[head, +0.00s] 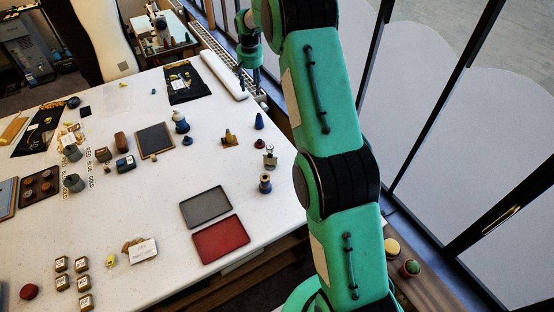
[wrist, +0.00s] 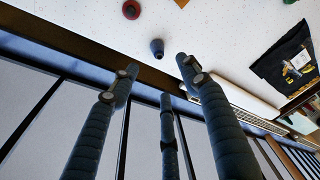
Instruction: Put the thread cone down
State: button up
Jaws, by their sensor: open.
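A small dark blue cone (head: 259,121), which looks like the thread cone, stands upright on the white table (head: 150,210) near its right edge. In the wrist view the cone (wrist: 157,47) shows beyond my fingertips, apart from both fingers. My gripper (head: 249,82) is past the table's far right edge in the head view, farther back than the cone.
A dark red piece (head: 260,144) and an orange-brown wooden piece (head: 229,141) stand near the cone. A spool-like bottle (head: 265,183) is nearer. A long white pad (head: 220,74) and a black cloth (head: 184,83) lie farther back. Window frames line the right side.

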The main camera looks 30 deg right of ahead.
jog(key=s+a+r+n+t, duration=0.1)
jog(key=s+a+r, duration=0.6)
jog(key=s+r, duration=0.55)
jog(key=s+a+r+n+t, duration=0.1)
jog(key=s+a+r, duration=0.6)
jog(key=s+r, duration=0.55)
jog(key=s+a, duration=0.2)
jog(key=s, duration=0.9)
jog(key=s+a+f+n+t, duration=0.1)
jog(key=s+a, duration=0.2)
jog(key=s, duration=0.8)
jog(key=s+a+f+t, duration=0.1)
jog(key=s+a, duration=0.2)
jog(key=s, duration=0.9)
jog(key=shift+n+y, duration=0.3)
jog(key=shift+f, duration=0.15)
notch_tip(320, 180, down, 15)
jog(key=b, duration=1.5)
jog(key=shift+r, duration=0.2)
